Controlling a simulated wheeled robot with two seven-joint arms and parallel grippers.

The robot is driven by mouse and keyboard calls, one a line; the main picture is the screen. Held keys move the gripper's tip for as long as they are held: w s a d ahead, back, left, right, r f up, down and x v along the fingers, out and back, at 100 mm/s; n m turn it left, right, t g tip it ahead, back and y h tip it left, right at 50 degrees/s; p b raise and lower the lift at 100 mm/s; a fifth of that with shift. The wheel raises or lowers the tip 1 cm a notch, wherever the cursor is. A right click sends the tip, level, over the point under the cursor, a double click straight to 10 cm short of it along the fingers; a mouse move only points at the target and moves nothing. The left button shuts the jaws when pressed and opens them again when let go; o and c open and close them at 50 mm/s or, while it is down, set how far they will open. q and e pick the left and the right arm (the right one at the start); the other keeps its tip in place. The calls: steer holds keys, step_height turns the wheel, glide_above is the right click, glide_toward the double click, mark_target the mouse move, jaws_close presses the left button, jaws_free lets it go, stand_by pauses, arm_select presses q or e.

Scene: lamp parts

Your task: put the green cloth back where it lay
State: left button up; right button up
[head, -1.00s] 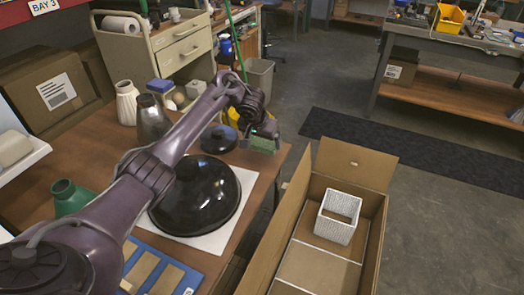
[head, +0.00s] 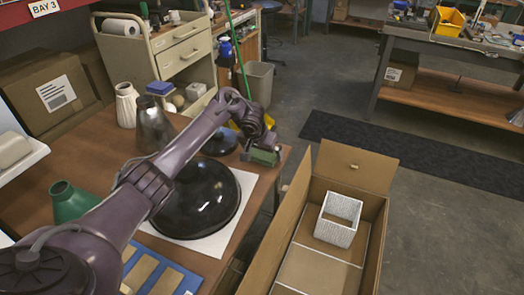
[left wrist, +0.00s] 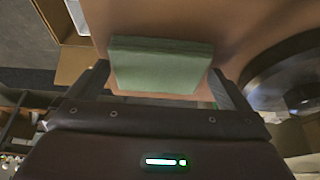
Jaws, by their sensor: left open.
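The green cloth (head: 264,157) is a small folded block at the right edge of the brown table, beyond the black dome. In the left wrist view the cloth (left wrist: 160,65) lies between my two fingers, with a visible gap on at least the right side. My left gripper (head: 262,153) is low over the table edge, open around the cloth; its fingers also show in the wrist view (left wrist: 160,82). The gripper partly hides the cloth in the head view. My right gripper is not in view.
The black dome (head: 198,200) on a white sheet is left of the cloth. A dark round lid (head: 218,141) is close behind my wrist. An open cardboard box (head: 318,262) with a white woven shade (head: 339,218) stands right of the table. Vases stand at the back left.

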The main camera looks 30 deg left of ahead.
mark_target(259, 157)
arm_select(q)
steer(key=shift+s+r, duration=0.1)
steer(key=shift+r, duration=0.35)
steer(key=p+v, duration=0.2)
steer(key=v, duration=0.3)
steer(key=shift+r, duration=0.15)
steer(key=p+v, duration=0.4)
steer(key=v, duration=0.2)
steer(key=shift+p, duration=0.35)
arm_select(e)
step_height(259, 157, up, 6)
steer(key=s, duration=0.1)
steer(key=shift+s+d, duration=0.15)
arm_select(q)
steer(key=shift+s+d, duration=0.1)
steer(key=shift+s, duration=0.1)
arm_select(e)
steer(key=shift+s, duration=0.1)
